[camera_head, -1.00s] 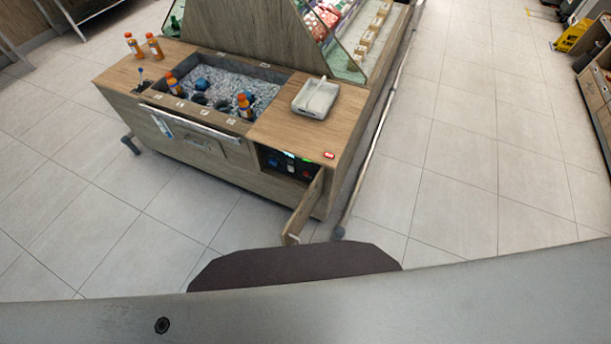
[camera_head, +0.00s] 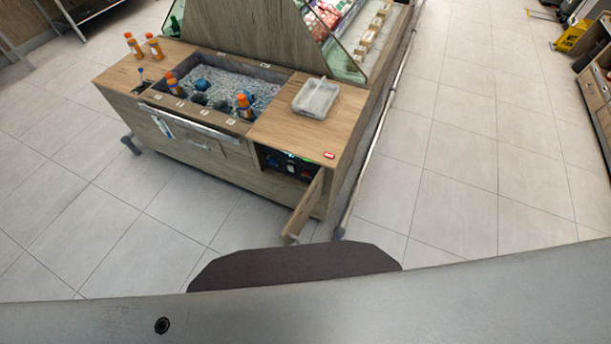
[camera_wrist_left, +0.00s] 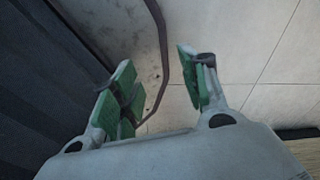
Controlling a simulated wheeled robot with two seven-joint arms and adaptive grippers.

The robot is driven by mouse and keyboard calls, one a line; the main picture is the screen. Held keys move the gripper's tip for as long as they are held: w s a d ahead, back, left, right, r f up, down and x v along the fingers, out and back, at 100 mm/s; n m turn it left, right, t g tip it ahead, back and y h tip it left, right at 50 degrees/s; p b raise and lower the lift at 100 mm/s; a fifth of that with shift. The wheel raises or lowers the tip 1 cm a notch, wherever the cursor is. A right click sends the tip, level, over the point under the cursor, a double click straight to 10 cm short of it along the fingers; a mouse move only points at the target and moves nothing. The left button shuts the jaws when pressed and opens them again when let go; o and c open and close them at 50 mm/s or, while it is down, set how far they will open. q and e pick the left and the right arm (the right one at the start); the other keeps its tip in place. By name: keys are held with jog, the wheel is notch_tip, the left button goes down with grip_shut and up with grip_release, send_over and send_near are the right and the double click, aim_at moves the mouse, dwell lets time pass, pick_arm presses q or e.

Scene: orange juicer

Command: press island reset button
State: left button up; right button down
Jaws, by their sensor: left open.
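The wooden island counter (camera_head: 215,165) stands ahead in the head view. Its small front door (camera_head: 306,203) at the right end hangs open. Inside the opening is a dark panel (camera_head: 292,166) with small coloured parts; a reset button cannot be made out for sure. A small red item (camera_head: 329,155) lies at the top's front right edge. My left gripper (camera_wrist_left: 160,92) shows only in the left wrist view, with green fingers apart and nothing between them, above the pale floor. My right gripper is not in view.
The counter's ice well (camera_head: 228,84) holds several bottles. More orange bottles (camera_head: 143,47) stand at the back left, and a grey tray (camera_head: 315,98) sits on the right. A rail (camera_head: 372,150) runs along the right side. The tiled floor (camera_head: 480,170) to the right is free.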

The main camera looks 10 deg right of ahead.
pick_arm(q)
grip_shut()
dwell(1.2)
